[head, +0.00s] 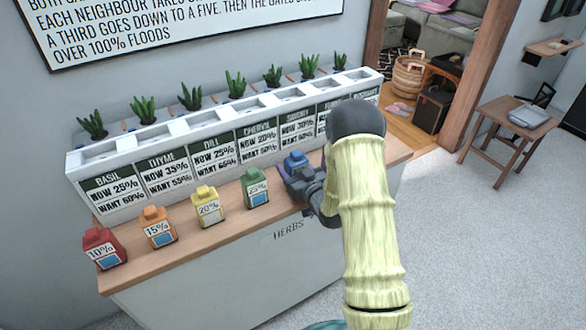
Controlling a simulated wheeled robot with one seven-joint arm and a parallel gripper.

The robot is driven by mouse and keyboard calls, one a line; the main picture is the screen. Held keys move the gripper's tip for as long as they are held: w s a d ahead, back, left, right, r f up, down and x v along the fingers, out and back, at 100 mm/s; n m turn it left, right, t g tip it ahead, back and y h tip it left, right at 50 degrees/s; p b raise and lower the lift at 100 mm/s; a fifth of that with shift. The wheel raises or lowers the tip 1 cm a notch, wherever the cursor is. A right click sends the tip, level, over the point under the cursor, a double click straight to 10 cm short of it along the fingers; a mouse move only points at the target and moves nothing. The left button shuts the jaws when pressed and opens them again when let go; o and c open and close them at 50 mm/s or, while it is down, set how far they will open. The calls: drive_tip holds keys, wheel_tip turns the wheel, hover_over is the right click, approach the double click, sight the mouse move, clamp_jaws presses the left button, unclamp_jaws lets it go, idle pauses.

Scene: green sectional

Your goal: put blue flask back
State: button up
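The blue flask (295,162) is upright at the wooden counter, to the right of the green flask. Its lower part and label are hidden by my gripper. My gripper (297,181) is right at the blue flask, on its near right side. Its fingers overlap the flask in the picture, and I cannot tell whether they are closed on it. I also cannot tell whether the flask touches the counter. A bit of purple shows just behind my gripper, mostly hidden.
On the counter (185,235) stand red 10% (103,248), orange 15% (158,228), yellow 20% (208,206) and green 25% (256,189) flasks in a row. Behind them is a white planter (88,160) with herb labels and several plants. A wooden side table (505,118) stands at right.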

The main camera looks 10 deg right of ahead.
drive_tip(key=shift+f, duration=0.15)
drive_tip(key=o, duration=1.1)
drive_tip(key=shift+r, duration=0.2)
drive_tip(key=b+v, duration=0.1)
drive_tip(key=v, duration=1.1)
drive_tip(key=shift+b, duration=0.3)
